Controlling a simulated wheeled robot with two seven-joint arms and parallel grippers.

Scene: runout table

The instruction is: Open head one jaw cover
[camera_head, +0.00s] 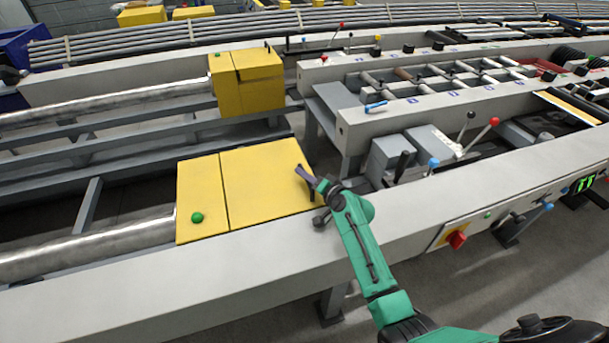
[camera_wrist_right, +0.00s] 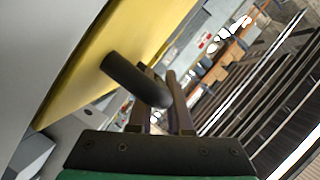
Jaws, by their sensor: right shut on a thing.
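The near yellow jaw cover (camera_head: 265,180) lies flat and looks closed on the front beam in the head view, with a green knob (camera_head: 197,217) on its left part. My right gripper (camera_head: 309,183) is at the cover's right edge. In the right wrist view a black handle (camera_wrist_right: 135,80) sticks out from the yellow cover (camera_wrist_right: 110,65), and its end sits at the fingers of my right gripper (camera_wrist_right: 165,105), which are shut on it. The handle is mostly hidden by the gripper in the head view. My left gripper is not in view.
A second yellow cover (camera_head: 247,82) stands on the rear beam. Right of my gripper are grey boxes (camera_head: 390,155) and levers with red (camera_head: 494,121) and blue knobs. A control panel with a red switch (camera_head: 457,239) is on the front beam. The grey beam top is bare left of my arm.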

